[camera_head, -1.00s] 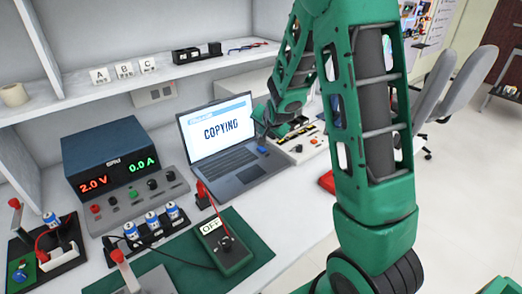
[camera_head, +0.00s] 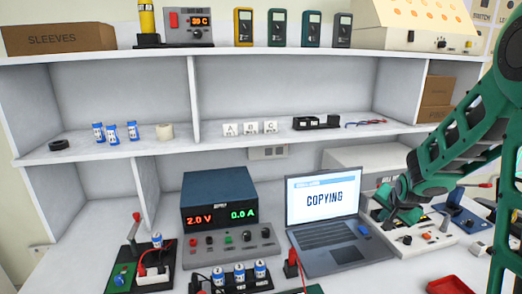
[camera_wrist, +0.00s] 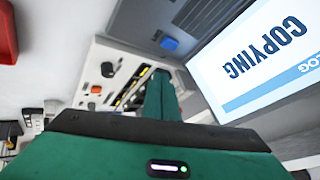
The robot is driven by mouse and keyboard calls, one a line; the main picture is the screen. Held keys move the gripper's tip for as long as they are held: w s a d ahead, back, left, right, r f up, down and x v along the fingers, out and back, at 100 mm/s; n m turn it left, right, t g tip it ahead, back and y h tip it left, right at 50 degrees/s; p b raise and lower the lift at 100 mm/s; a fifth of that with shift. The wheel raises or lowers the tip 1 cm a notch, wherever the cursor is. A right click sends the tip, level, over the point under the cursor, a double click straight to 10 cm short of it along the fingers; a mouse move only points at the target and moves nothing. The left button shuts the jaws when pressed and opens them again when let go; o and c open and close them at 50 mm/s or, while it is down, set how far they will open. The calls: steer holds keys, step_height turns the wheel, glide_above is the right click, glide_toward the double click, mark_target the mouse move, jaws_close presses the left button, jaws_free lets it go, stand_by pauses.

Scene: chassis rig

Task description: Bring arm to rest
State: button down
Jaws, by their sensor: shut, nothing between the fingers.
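My arm (camera_head: 470,140) is green and comes in from the right of the head view, bent down toward the bench. My gripper (camera_head: 396,208) hangs just right of the open laptop (camera_head: 340,248), over or near the white panel there; the exact gap cannot be told. In the wrist view the green fingers (camera_wrist: 160,97) are together with nothing between them. The laptop screen reads COPYING and fills the upper right of the wrist view (camera_wrist: 255,60). A small blue piece (camera_head: 363,230) is at the laptop's right edge, also in the wrist view (camera_wrist: 169,43).
A power supply (camera_head: 219,205) reading 2.0 V and 0.0 A stands left of the laptop. A battery holder (camera_head: 232,283) and a red-levered fixture (camera_head: 150,275) sit in front and left. A white panel (camera_head: 415,240) and red tray (camera_head: 455,284) are at right. Shelves (camera_head: 290,135) rise behind.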

steer(key=s+r+n+g+y, duration=0.1)
steer(key=s+r+g, duration=0.1)
steer(key=s, duration=1)
steer(key=s+a+r+n+g, duration=0.1)
steer(key=s+r+n+g, duration=0.1)
steer(key=s, duration=1.1)
steer(key=s+a+r+n+g+y, duration=0.1)
steer(key=s+r+g, duration=0.2)
steer(key=s, duration=1)
steer(key=shift+r+y, duration=0.2)
steer(key=shift+y, duration=0.1)
steer(key=shift+w+f, duration=0.25)
steer(key=shift+w, duration=0.35)
